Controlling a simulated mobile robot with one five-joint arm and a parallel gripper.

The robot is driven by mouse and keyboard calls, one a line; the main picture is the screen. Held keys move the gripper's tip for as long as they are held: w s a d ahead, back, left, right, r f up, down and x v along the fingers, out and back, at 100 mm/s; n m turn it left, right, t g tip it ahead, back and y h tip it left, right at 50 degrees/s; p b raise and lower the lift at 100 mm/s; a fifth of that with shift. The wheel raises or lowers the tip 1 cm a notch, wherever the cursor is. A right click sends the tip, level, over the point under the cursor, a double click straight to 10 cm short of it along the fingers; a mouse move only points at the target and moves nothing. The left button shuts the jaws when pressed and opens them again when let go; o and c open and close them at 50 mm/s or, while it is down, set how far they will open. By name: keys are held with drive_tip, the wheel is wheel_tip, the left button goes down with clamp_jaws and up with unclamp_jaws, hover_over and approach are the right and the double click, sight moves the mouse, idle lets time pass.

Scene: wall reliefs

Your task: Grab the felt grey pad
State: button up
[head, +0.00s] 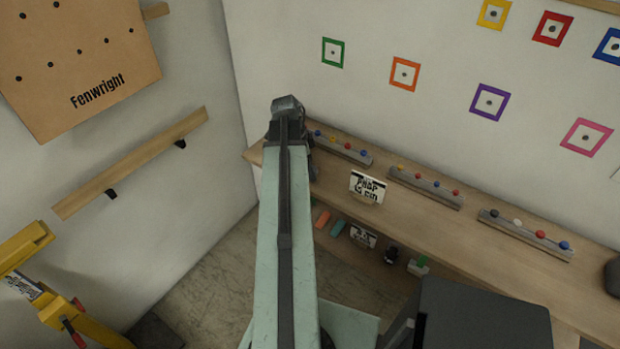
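I cannot make out a felt grey pad for certain. A dark grey rounded thing (613,277) sits on the wooden shelf at the right edge of the head view, cut off by the frame; I cannot tell what it is. My pale green arm rises up the middle of the view to a dark joint in front of the wall corner. My gripper's fingers do not show, and whatever lies behind the arm is hidden.
The long wooden shelf (330,172) carries several pegged rails (425,187) and a small sign (368,187). A lower shelf (375,268) holds small coloured items. Coloured square frames (404,73) are on the wall. A yellow stand (25,245) is at lower left.

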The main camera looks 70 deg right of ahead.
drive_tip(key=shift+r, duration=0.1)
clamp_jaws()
